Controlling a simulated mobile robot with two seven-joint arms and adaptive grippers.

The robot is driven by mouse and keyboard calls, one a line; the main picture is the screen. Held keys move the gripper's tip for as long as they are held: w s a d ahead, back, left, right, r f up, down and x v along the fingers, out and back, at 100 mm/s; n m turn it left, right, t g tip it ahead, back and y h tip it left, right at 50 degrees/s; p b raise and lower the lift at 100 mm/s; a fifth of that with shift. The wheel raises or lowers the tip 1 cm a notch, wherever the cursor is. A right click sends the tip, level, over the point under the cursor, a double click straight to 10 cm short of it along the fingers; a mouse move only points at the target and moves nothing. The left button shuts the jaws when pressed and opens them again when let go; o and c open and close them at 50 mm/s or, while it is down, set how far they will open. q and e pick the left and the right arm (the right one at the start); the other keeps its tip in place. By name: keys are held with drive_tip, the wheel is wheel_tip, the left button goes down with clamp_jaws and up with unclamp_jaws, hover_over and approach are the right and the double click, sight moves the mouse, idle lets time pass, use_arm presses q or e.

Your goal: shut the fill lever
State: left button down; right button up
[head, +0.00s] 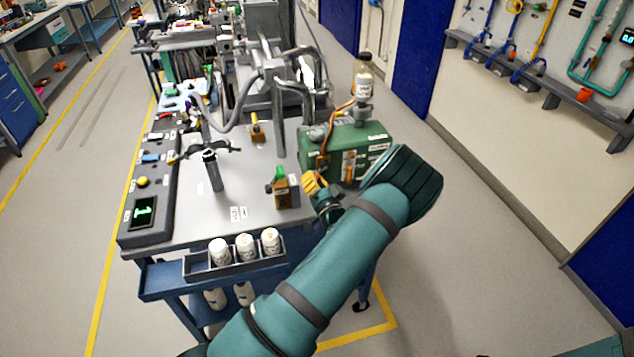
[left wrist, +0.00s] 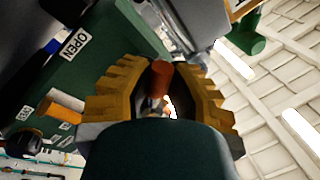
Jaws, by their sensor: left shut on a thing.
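The green box (head: 372,140) stands at the right edge of the cart top, with white labels and orange parts on its front. In the left wrist view, the box face (left wrist: 118,42) carries a label reading OPEN. An orange-red lever end (left wrist: 160,78), which looks like the fill lever, lies between the yellow fingers of my left gripper (left wrist: 160,92). In the head view my left gripper (head: 318,186) is low in front of the box, shut on the lever; its arm hides part of the box's right side. My right gripper is not in view.
A clear bottle with a dark cap (head: 364,78) stands on top of the box. White bottles (head: 245,247) sit in a front rack.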

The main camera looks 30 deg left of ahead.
use_arm(q)
drive_tip(key=m, duration=0.1)
drive_tip(key=r+m, duration=0.1)
drive_tip(key=m, duration=0.1)
drive_tip(key=s+m+t, duration=0.1)
drive_tip(key=m, duration=0.1)
drive_tip(key=shift+a+r, duration=0.35)
drive_tip(key=shift+r, duration=0.05)
drive_tip(key=shift+s+a+r+m+t+h+p, duration=0.15)
drive_tip(key=shift+r+m+t+h, duration=0.2)
drive_tip(key=shift+m, duration=1)
drive_tip(key=shift+w+d+r+m+t+h+p, duration=0.15)
drive_tip(key=shift+r+m+t, duration=0.3)
drive_tip(key=shift+m, duration=0.9)
drive_tip(key=shift+s+a+r, duration=0.1)
drive_tip(key=shift+a+r, duration=0.05)
drive_tip(key=c, duration=0.9)
unclamp_jaws()
drive_tip(key=v, duration=1.2)
